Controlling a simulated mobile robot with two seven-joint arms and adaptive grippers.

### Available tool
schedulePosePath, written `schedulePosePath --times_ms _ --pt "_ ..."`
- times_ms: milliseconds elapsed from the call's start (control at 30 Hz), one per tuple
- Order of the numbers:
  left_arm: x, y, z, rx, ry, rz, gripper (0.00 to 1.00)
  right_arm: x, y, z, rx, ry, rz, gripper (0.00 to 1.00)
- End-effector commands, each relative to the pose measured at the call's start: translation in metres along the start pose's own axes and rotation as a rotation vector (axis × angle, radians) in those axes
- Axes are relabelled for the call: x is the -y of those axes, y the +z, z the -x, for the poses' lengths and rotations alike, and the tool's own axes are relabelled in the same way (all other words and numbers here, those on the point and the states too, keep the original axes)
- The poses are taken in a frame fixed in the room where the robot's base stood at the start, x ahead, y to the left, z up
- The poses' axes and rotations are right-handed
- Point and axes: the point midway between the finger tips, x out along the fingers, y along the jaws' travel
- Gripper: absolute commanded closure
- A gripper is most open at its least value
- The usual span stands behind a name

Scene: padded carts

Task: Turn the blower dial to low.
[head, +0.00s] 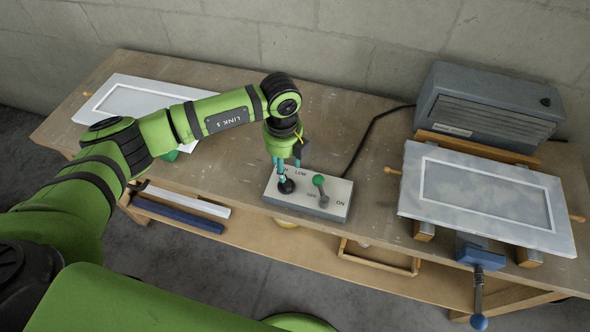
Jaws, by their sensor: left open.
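The control box (335,208) is light grey and sits at the front edge of the bench. The black blower dial (287,187) is on its left part, with the word LOW printed above and to the right of it; another label there is partly hidden by my fingers. My left gripper (288,171) points down over the dial with its teal fingers apart. One finger overlaps the dial in the picture; I cannot tell if they touch. The dial's pointer direction is too small to make out. My right gripper is not in view.
A green-knobbed lever (319,181) stands right of the dial, beside OFF and ON labels. A grey blower unit (490,108) and a framed panel (415,193) are at right. Another white-framed panel (118,84) lies at left. A black cable (364,140) runs behind the box.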

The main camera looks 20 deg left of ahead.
Motion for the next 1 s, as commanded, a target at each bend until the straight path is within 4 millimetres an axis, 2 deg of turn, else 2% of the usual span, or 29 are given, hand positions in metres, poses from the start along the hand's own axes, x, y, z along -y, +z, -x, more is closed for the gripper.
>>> schedulePosePath --times_ms 67,500,633,867,900,967,1000 --pt "-0.002 0.002 -0.003 0.007 0.012 0.018 0.51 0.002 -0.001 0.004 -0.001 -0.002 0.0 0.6" --pt "-0.001 0.001 -0.062 0.003 0.006 0.015 0.51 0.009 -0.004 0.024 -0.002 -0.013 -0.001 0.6" --pt "-0.002 0.001 -0.069 0.004 0.006 0.014 0.51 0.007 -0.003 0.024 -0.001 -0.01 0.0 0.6" --pt "-0.001 0.001 -0.07 0.004 0.005 0.013 0.51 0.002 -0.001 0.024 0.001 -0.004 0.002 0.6" --pt "-0.001 0.001 -0.07 0.004 0.005 0.013 0.67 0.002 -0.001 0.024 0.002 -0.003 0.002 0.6" --pt "-0.001 0.001 -0.07 0.004 0.005 0.013 0.91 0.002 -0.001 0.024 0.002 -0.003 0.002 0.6" --pt "-0.001 0.001 -0.07 0.004 0.005 0.013 1.0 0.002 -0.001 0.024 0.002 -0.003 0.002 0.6"
